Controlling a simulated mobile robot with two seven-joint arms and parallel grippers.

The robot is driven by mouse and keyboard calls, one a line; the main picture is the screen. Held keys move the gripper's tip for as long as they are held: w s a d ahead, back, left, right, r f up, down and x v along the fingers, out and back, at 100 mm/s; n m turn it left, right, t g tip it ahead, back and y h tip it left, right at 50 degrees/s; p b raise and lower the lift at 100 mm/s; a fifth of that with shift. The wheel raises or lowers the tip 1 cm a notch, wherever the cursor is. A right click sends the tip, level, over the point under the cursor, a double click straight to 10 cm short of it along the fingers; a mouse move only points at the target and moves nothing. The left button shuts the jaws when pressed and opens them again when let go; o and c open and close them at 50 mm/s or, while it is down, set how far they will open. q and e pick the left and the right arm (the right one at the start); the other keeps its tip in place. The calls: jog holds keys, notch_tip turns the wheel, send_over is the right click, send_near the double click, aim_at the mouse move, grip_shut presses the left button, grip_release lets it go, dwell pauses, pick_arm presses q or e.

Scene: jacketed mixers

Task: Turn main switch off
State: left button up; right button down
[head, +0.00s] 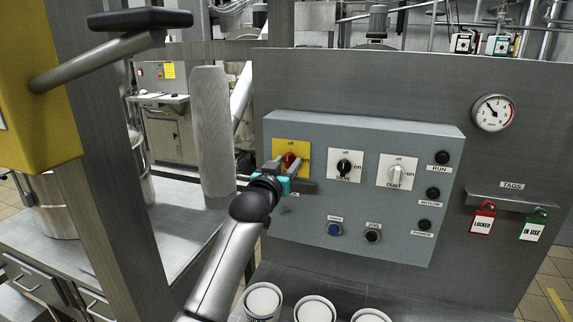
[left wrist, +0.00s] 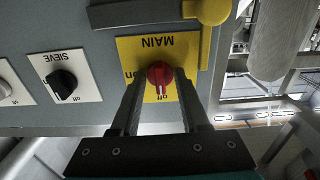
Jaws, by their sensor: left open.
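The main switch is a red knob (head: 290,159) on a yellow plate (head: 292,146) at the left of the grey control box. In the left wrist view, upside down, the red knob (left wrist: 160,74) sits on the yellow MAIN plate (left wrist: 133,48). Its white mark points toward the word "off". My left gripper (head: 289,168) is at the switch. In the left wrist view its open fingers (left wrist: 160,88) lie either side of the knob; whether they touch it I cannot tell. My right gripper is not in view.
The SIEVE switch (head: 344,166) and DUST switch (head: 396,172) stand to the right. A grey bar (left wrist: 140,13) with a yellow round end (left wrist: 207,11) lies beside the MAIN plate. Red and green tags (head: 483,220) hang farther right. White-topped containers (head: 316,311) stand below.

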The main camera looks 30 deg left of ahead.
pick_arm(q)
jog(key=b+v, duration=0.2)
jog(key=v, duration=1.3)
jog(key=shift+s, duration=0.15)
dwell(0.4)
